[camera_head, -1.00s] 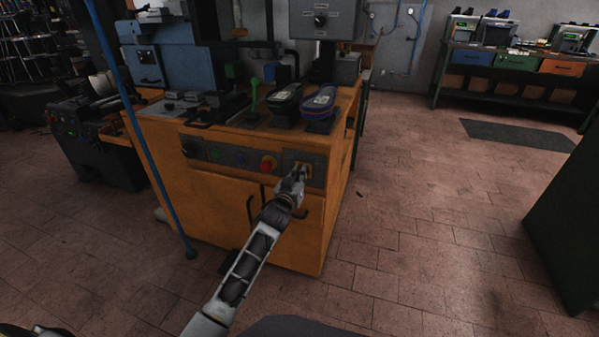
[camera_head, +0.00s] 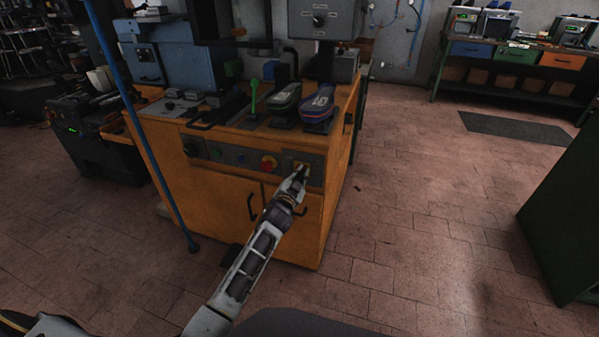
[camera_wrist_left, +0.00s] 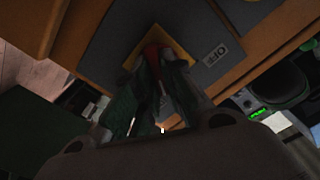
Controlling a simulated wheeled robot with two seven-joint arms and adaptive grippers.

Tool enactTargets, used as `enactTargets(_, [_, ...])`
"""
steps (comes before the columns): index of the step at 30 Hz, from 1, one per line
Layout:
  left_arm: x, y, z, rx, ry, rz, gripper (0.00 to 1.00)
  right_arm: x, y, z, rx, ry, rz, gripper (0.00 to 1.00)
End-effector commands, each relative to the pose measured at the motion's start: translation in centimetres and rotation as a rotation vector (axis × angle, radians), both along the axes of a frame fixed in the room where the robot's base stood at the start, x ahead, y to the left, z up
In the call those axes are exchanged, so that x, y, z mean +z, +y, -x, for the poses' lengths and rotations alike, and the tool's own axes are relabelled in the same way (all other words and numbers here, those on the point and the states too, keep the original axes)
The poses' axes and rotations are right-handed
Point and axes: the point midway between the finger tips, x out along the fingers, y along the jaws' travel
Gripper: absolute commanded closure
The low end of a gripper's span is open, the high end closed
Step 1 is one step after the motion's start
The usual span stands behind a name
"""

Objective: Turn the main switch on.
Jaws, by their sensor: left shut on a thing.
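The main switch shows in the left wrist view as a red handle (camera_wrist_left: 153,52) on a yellow plate (camera_wrist_left: 178,50), set in a grey panel. In the head view my left gripper (camera_head: 301,172) reaches the right end of the orange cabinet's front panel (camera_head: 225,155) and covers most of the switch. My right gripper is not in view.
A red button on a yellow base (camera_head: 268,163) is just left of the gripper. The orange cabinet (camera_head: 225,205) carries a green lever (camera_head: 254,98) and two shoes (camera_head: 317,106). A blue pole (camera_head: 150,140) stands at left.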

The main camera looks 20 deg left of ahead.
Motion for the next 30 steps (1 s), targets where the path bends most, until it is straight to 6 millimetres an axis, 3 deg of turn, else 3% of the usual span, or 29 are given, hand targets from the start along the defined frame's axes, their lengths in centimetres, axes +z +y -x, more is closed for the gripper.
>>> enactTargets(12, [-0.14,-0.13,0.00,0.000,-0.007,-0.227,1.00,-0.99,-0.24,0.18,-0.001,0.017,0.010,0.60])
enactTargets(27, [-0.17,-0.16,0.01,0.000,-0.009,-0.254,1.00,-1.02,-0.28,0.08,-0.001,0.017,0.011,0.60])
enactTargets(28, [-0.17,-0.16,0.01,0.000,-0.009,-0.254,0.87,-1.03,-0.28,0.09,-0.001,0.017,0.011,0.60])
enactTargets(30, [-0.17,-0.16,0.01,0.000,-0.009,-0.253,0.78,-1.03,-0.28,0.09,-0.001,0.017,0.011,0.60])
